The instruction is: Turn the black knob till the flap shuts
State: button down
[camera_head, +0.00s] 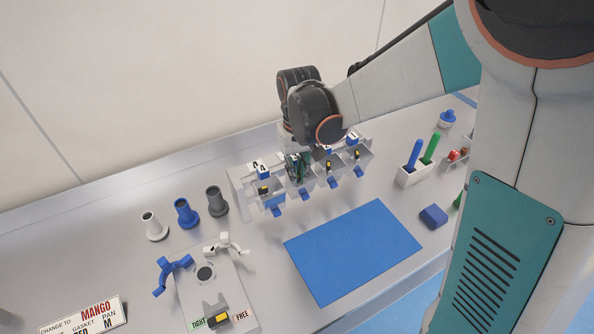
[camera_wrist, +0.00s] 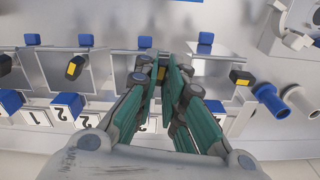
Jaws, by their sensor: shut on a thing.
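A row of grey-walled bins with blue number blocks stands at the back of the bench. My gripper (camera_head: 300,176) reaches down at the second bin from the left, beside the bin marked 4. In the wrist view its green fingers (camera_wrist: 161,80) are closed around a black knob, whose yellow mark (camera_wrist: 161,73) shows between the fingertips. Similar free black knobs are on the neighbouring bins (camera_wrist: 75,67) and (camera_wrist: 240,77). A blue tab (camera_wrist: 145,42) shows beyond the held knob. The fingers cover much of this bin, and I cannot tell how far its flap is open.
A blue mat (camera_head: 352,250) lies in front of the bins. A white holder (camera_head: 414,175) with blue and green tools stands right. Blue (camera_head: 186,214), white and grey cylinders stand left, behind a fixture plate with a TIGHT/FREE dial (camera_head: 217,317).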

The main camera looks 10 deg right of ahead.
jog(key=c, duration=1.7)
grip_release()
jog(key=r, duration=1.2)
jog(key=shift+s, duration=0.25)
jog(key=s+d+f+t+b, duration=0.2)
jog(key=s, duration=0.3)
jog(key=s+d+f+t+b, duration=0.2)
jog(key=s+d, duration=0.1)
jog(key=s, duration=0.3)
jog(key=s+d+f+m+t+b, duration=0.1)
jog(key=s+d+f+t+b, duration=0.1)
jog(key=s, duration=0.3)
jog(key=shift+s+d+t+b, duration=0.35)
jog(key=shift+d+t, duration=0.05)
jog(key=shift+d, duration=0.15)
